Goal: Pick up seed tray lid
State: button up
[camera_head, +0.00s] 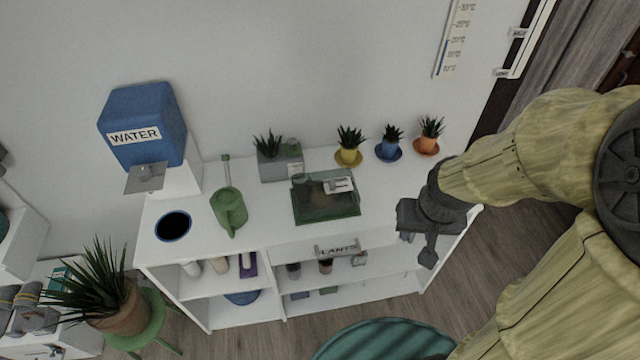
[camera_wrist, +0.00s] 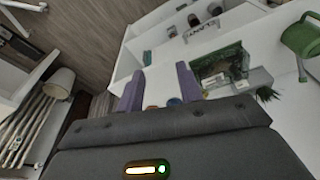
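The seed tray (camera_head: 326,216) is a green rectangular tray on the white desk top, with a clear, see-through lid (camera_head: 318,190) that seems to lie over it. A small white label shows at its back right. The tray also shows in the wrist view (camera_wrist: 222,64), right of my fingers. My gripper (camera_head: 416,246) is over the right end of the desk, to the right of the tray and apart from it. In the wrist view its two fingers (camera_wrist: 160,84) are spread with nothing held between them.
A grey planter (camera_head: 272,166) stands behind the tray. Yellow (camera_head: 348,156), blue (camera_head: 388,151) and orange (camera_head: 427,146) pots line the back right. A green watering can (camera_head: 229,209) and blue water tank (camera_head: 150,115) stand left. Desk top right of the tray is clear.

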jog(key=shift+s, duration=0.1)
jog(key=shift+o, duration=0.6)
jog(key=w+a+f+n+t+y+b, duration=0.1)
jog(key=w+a+f+t+b, duration=0.2)
jog(key=b, duration=1.2)
jog(key=w+a+f+n+t+y+b, duration=0.1)
jog(key=w+a+f+t+y+b, duration=0.1)
jog(key=a+f+t+b, duration=0.4)
jog(key=w+a+f+n+t+y+b, duration=0.1)
jog(key=w+a+f+t+b, duration=0.3)
jog(key=f+b, duration=0.7)
jog(key=t+y+b, duration=0.1)
jog(key=b, duration=1.2)
jog(key=shift+w+a+f+t, duration=0.25)
jog(key=shift+w+a+t, duration=0.1)
jog(key=shift+w+t, duration=0.05)
jog(key=shift+w, duration=0.1)
